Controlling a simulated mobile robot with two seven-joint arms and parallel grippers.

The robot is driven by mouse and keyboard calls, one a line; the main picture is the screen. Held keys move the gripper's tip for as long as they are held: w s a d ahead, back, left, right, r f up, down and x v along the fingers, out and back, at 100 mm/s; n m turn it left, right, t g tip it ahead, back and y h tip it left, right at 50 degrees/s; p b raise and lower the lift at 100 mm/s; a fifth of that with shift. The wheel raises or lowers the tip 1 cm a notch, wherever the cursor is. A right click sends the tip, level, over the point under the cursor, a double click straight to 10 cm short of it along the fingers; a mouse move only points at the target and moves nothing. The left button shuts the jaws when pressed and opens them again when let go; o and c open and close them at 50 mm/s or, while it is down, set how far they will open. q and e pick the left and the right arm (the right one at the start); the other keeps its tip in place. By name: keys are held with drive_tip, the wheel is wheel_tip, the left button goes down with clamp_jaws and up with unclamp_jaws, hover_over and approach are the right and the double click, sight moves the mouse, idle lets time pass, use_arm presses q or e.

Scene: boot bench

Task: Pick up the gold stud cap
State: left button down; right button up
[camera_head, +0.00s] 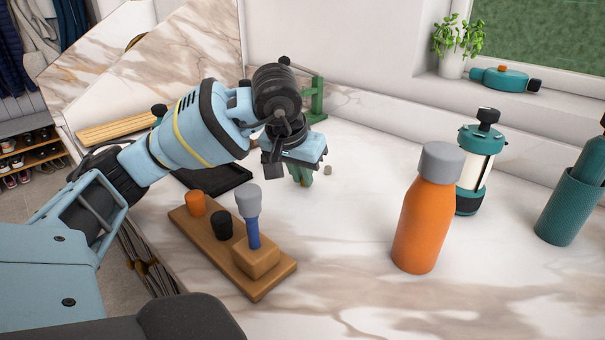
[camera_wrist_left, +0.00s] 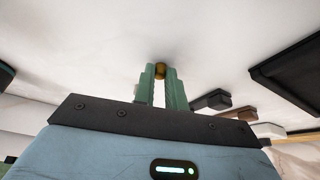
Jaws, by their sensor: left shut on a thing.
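The gold stud cap (camera_wrist_left: 160,70) is a small gold-brown piece, seen in the left wrist view between the tips of my left gripper's green fingers. My left gripper (camera_head: 302,180) is shut on it, low over the white marbled bench top. I cannot tell whether the cap is still touching the bench. In the head view the fingers hide the cap. My right gripper is in neither view.
A small grey piece (camera_head: 328,170) lies just right of the fingers. An orange bottle (camera_head: 424,225) and teal lantern (camera_head: 467,201) stand right; bench between is clear.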

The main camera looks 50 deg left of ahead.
use_arm(q)
drive_tip(key=shift+r, duration=0.6)
wheel_tip(320, 180, up, 2)
drive_tip(key=shift+r+p, duration=0.15)
drive_tip(key=shift+p, duration=0.15)
drive_tip(key=s+a, duration=0.1)
drive_tip(key=s, duration=0.1)
drive_tip(key=s+a+b, duration=0.1)
drive_tip(key=s, duration=0.2)
drive_tip(key=s+a+b, duration=0.1)
drive_tip(key=s, duration=0.1)
drive_tip(key=shift+s+a+r, duration=0.25)
drive_tip(key=shift+s+a, duration=0.15)
drive_tip(key=shift+s+a+r+b, duration=0.1)
drive_tip(key=shift+s+a+b, duration=0.3)
drive_tip(key=shift+s, duration=0.35)
drive_tip(key=shift+s+a+r+b, duration=0.1)
drive_tip(key=shift+s+a+b, duration=0.15)
drive_tip(key=shift+s+b, duration=0.35)
drive_tip(key=shift+s+a+r+b, duration=0.1)
drive_tip(key=shift+s+a+b, duration=0.2)
drive_tip(key=shift+s, duration=0.6)
drive_tip(key=shift+s+a+r, duration=0.1)
drive_tip(key=shift+s+a, duration=0.15)
drive_tip(key=shift+s, duration=0.3)
drive_tip(key=shift+s+a+r, duration=0.1)
drive_tip(key=shift+s+a, duration=0.15)
drive_tip(key=shift+s, duration=0.25)
